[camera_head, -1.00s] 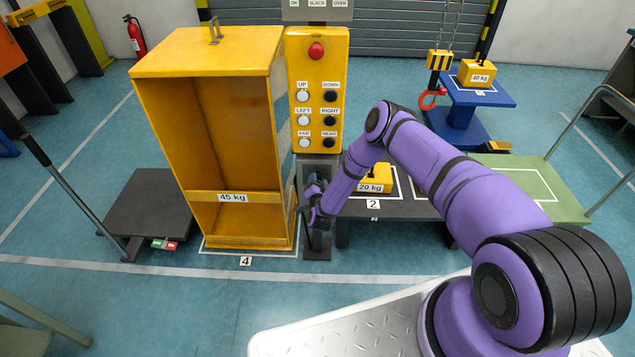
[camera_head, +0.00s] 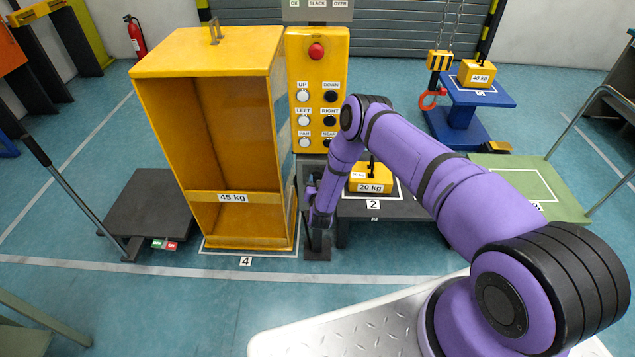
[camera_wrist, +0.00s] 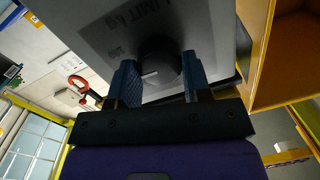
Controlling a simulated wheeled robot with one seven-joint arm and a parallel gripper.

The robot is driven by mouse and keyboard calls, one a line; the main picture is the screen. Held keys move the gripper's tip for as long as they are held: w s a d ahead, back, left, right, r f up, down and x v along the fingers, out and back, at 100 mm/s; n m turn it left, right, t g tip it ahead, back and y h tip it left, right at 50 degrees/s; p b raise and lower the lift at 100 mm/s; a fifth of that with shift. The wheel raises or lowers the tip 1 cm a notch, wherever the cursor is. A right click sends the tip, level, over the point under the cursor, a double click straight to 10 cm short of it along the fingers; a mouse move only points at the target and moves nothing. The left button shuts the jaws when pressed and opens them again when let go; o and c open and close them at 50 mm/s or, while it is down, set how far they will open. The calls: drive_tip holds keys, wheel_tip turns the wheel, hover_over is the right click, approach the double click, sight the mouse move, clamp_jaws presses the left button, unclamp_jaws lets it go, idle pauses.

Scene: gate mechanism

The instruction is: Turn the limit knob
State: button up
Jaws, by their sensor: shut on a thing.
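The limit knob (camera_wrist: 157,62) is a dark round knob with a small pale mark, on a grey panel (camera_wrist: 95,25) lettered "LIMIT kg" in the wrist view. My gripper (camera_wrist: 159,72) has its two blue fingers on either side of the knob and is shut on it. In the head view my gripper (camera_head: 311,190) is low on the control post, just right of the yellow 45 kg box. There the forearm and wrist hide most of it, and the knob cannot be made out.
The yellow 45 kg box (camera_head: 234,198) stands close on the left. The yellow button panel (camera_head: 316,70) rises above my gripper. A 20 kg weight (camera_head: 370,187) sits on a dark platform to the right, behind my forearm. Open floor (camera_head: 160,290) lies in front of the box.

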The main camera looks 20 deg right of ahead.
drive_tip(key=n, duration=0.5)
drive_tip(key=shift+a, duration=0.2)
drive_tip(key=shift+n+g+h, duration=0.4)
drive_tip(key=shift+n, duration=1.8)
drive_tip(key=o, duration=0.9)
drive_tip(key=v, duration=1)
drive_tip(key=shift+s+a, duration=0.1)
drive_tip(key=shift+s, duration=0.3)
